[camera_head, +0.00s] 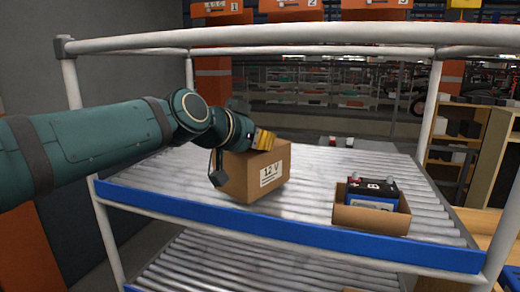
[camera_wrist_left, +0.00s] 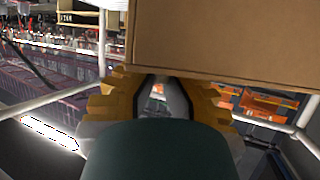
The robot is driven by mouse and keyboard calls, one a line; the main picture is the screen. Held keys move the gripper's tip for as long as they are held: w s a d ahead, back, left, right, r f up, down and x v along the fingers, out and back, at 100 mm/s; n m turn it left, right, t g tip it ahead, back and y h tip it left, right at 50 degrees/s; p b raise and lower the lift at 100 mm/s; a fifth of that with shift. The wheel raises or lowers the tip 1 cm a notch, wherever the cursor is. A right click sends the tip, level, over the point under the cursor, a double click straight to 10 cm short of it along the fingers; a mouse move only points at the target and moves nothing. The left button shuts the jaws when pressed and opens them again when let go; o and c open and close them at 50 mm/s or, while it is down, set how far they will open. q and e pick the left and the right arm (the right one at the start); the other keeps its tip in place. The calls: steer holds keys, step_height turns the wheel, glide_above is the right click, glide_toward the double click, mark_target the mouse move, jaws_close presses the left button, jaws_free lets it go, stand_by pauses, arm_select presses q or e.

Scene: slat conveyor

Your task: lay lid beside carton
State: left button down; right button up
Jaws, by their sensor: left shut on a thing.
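The lid (camera_head: 262,174), a brown cardboard box shape with a white "12 V" label, is on the left middle of the upper roller shelf in the head view. It appears slightly tilted, and I cannot tell whether its lower edge touches the rollers. My left gripper (camera_head: 264,140), with yellow fingers, is shut on the lid's upper edge. In the wrist view the lid (camera_wrist_left: 225,38) fills the top right, just beyond the fingers. The open carton (camera_head: 371,217) stands to the right with a dark battery (camera_head: 372,191) in it. My right gripper is not in view.
The upper roller shelf (camera_head: 311,203) has bare rollers between lid and carton. A blue front rail (camera_head: 290,235) runs along its edge. White frame posts (camera_head: 432,105) and a top bar (camera_head: 300,36) surround the shelf. Small items (camera_head: 341,142) sit at the back.

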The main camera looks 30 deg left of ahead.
arm_select(q)
steer(key=shift+f, duration=0.8)
steer(key=shift+f, duration=0.1)
steer(key=shift+f+b, duration=0.15)
steer(key=shift+b, duration=0.2)
steer(key=c, duration=1.1)
jaws_free()
steer(key=shift+c, duration=0.2)
steer(key=shift+r+p, duration=0.25)
steer(key=shift+p, duration=0.05)
steer(key=v, duration=1.2)
steer(key=shift+p, duration=0.3)
